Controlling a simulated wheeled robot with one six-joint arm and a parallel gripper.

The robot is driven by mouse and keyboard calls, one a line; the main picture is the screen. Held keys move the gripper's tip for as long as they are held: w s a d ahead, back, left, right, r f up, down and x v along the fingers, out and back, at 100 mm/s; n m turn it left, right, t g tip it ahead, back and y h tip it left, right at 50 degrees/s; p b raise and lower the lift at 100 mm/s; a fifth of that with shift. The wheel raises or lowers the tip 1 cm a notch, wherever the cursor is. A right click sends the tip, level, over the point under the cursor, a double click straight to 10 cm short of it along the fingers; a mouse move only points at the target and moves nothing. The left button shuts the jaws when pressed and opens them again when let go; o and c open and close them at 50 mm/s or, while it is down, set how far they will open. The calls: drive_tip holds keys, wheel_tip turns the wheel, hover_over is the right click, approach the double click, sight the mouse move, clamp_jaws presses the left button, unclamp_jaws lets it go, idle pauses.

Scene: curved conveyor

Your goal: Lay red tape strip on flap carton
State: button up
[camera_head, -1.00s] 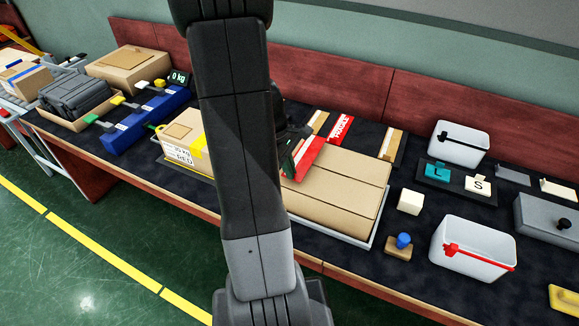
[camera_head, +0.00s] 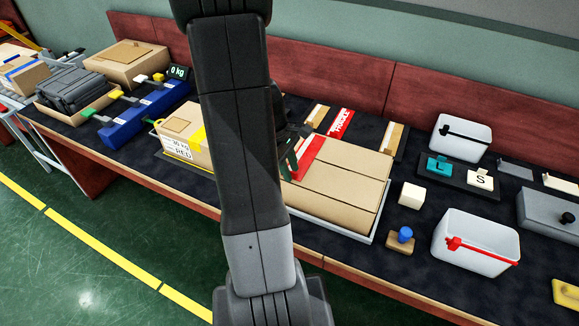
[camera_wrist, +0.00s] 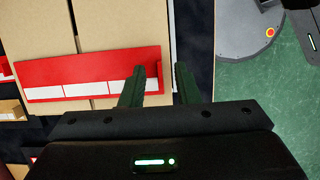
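The red tape strip (camera_wrist: 90,75), with white patches along one edge, lies across the seam of the tan flap carton (camera_wrist: 105,25) in the wrist view. In the head view the strip (camera_head: 309,152) is at the left end of the carton (camera_head: 335,190), which sits on a light tray. My gripper (camera_wrist: 160,70) is at the strip's right end in the wrist view. Its dark green fingers are apart, with the strip's end showing between them. In the head view my gripper (camera_head: 294,153) is partly hidden behind my arm. I cannot tell whether the strip is fully flat.
A red "FRAGILE" piece (camera_head: 342,123) lies behind the carton between tan blocks. A labelled box (camera_head: 184,137) stands to the left. A cream cube (camera_head: 411,195), a blue-knobbed stamp (camera_head: 402,240) and a white bin with red trim (camera_head: 475,245) stand to the right.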

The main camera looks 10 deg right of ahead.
drive_tip(key=v, duration=1.3)
drive_tip(key=shift+r, duration=0.4)
drive_tip(key=shift+a+f, duration=0.1)
drive_tip(key=x, duration=1.4)
drive_tip(key=shift+w+r+p, duration=0.15)
drive_tip(key=shift+r+p, duration=0.35)
drive_tip(key=shift+r, duration=0.6)
drive_tip(key=shift+f, duration=0.15)
